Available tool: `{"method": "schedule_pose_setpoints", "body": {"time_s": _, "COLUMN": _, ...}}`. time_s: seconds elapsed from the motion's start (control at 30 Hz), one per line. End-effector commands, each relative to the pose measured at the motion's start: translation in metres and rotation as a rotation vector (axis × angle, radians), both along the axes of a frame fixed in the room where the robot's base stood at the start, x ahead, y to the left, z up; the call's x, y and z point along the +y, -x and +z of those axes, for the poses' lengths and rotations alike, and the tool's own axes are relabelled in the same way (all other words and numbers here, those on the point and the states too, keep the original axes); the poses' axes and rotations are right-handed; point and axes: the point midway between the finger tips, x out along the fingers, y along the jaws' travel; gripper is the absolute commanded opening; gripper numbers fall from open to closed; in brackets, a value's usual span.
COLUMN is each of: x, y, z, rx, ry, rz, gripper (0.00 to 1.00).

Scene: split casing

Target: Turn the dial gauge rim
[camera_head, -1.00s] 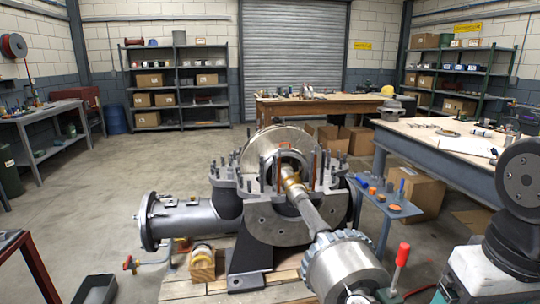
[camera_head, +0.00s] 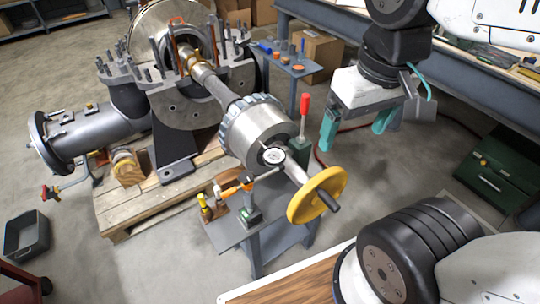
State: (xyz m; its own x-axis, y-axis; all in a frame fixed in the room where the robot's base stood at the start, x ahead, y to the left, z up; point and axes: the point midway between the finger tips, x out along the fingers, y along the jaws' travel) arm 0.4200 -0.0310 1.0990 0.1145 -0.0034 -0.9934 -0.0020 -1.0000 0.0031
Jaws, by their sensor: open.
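The dial gauge (camera_head: 274,156) is a small round white-faced dial with a dark rim, in the head view near the middle. It sits in front of the silver coupling hub at the shaft's near end, by a stand (camera_head: 250,205) on a small grey table. My gripper (camera_head: 355,142) hangs to the right of the gauge, well apart from it. Its two teal fingers are spread and nothing shows between them. The fine marks on the dial are too small to read.
A yellow handwheel (camera_head: 317,195) stands right of the gauge, and a red-handled lever (camera_head: 304,112) rises behind it. The small grey table (camera_head: 228,233) carries small tools. A green toolbox (camera_head: 492,170) lies on the floor at right. The open casing (camera_head: 190,95) stands on a pallet.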

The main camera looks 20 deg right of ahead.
Motion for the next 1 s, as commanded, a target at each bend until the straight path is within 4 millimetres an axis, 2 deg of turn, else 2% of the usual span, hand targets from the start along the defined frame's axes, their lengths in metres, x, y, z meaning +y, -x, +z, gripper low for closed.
{"method": "schedule_pose_setpoints", "body": {"time_s": 0.37, "x": 0.0, "y": -0.001, "z": -0.001, "rx": 0.007, "ry": 0.0, "rz": 0.003, "gripper": 0.87}}
{"method": "schedule_pose_setpoints", "body": {"time_s": 0.57, "x": 0.003, "y": -0.014, "z": -0.021, "rx": 0.125, "ry": 0.001, "rz": 0.016, "gripper": 0.87}}
{"method": "schedule_pose_setpoints", "body": {"time_s": 0.77, "x": 0.009, "y": -0.056, "z": -0.053, "rx": 0.243, "ry": 0.003, "rz": 0.051, "gripper": 0.87}}
{"method": "schedule_pose_setpoints", "body": {"time_s": 1.0, "x": 0.018, "y": -0.12, "z": -0.109, "rx": 0.3, "ry": 0.004, "rz": 0.126, "gripper": 0.87}}
